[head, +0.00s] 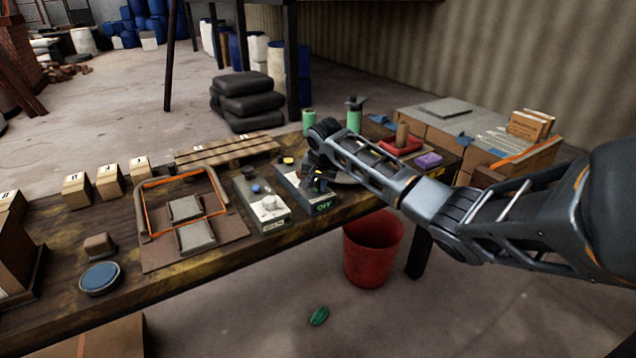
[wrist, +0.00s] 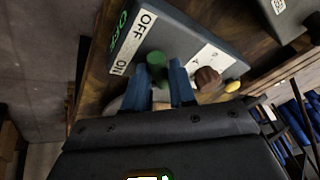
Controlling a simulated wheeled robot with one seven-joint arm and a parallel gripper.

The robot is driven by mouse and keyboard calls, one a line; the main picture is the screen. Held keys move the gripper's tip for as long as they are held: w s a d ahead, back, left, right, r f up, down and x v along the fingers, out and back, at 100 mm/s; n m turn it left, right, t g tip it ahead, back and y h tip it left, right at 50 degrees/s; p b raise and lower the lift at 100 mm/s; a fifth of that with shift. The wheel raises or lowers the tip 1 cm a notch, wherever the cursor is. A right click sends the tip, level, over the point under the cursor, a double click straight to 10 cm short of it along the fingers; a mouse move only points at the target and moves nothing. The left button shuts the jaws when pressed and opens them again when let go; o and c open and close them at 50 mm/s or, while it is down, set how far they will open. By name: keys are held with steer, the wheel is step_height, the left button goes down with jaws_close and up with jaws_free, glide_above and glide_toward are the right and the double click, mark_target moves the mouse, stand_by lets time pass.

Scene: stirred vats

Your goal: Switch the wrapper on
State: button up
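A dark control box (head: 300,188) stands on the bench, with green "OFF" lettering on its front. In the wrist view the box (wrist: 190,38) has a white plate marked OFF and ON, a green knob (wrist: 157,62), a brown knob (wrist: 207,78) and a small yellow part (wrist: 233,86). My gripper (head: 318,182) is low over the box. A frame with orange strips (head: 190,215) lies to the left.
A grey box with a white knob (head: 270,203) and a blue button stands just left of the dark box. A red bin (head: 372,250) stands on the floor.

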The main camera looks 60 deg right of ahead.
jaws_close()
